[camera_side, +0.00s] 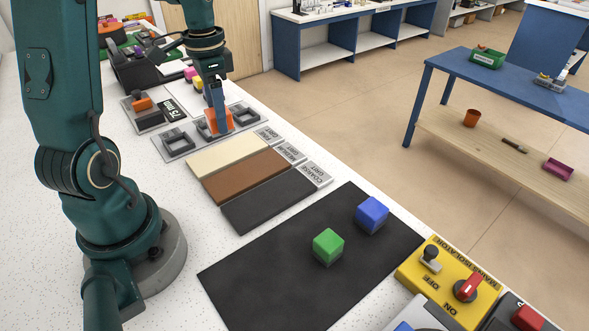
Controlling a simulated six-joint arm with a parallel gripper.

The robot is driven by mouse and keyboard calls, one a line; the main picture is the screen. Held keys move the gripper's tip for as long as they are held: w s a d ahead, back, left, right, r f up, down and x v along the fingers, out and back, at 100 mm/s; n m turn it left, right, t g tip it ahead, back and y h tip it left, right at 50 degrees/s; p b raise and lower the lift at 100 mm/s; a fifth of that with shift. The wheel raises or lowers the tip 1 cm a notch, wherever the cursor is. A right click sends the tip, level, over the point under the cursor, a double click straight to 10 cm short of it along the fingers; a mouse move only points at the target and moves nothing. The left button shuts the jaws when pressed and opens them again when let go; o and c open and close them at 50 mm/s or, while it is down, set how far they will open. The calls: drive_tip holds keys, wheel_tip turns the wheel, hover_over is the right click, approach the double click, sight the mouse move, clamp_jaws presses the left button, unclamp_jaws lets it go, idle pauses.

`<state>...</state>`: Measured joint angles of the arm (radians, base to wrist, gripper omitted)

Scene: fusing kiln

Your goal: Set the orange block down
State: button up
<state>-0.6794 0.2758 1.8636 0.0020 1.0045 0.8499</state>
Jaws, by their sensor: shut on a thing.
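My gripper (216,106) points down and is shut on the orange block (221,124), near the top centre of the side view. The block is at the middle of the grey plate (172,157), between a left square frame (178,139) and a right square frame (246,114). My fingers cover part of the block. I cannot tell whether its underside touches the plate. A green block (328,244) and a blue block (371,213) are on the black mat (265,287), away from my gripper.
Cream (228,153), brown (245,175) and dark (268,198) strips lie in front of the plate. Behind it are a small orange-topped device (142,105) and pink and yellow blocks (193,76). A yellow isolator panel (444,270) is at the lower right. Much of the mat is clear.

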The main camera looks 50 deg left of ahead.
drive_tip(key=d+r+m, duration=0.2)
drive_tip(key=d+m, duration=0.6)
drive_tip(key=d, duration=0.1)
drive_tip(key=m, duration=0.8)
hover_over(275, 292)
wheel_tip(275, 292, down, 5)
drive_tip(key=shift+f, duration=2.15)
drive_tip(key=shift+f, duration=0.1)
drive_tip(key=o, duration=1.3)
drive_tip(key=shift+c, duration=0.2)
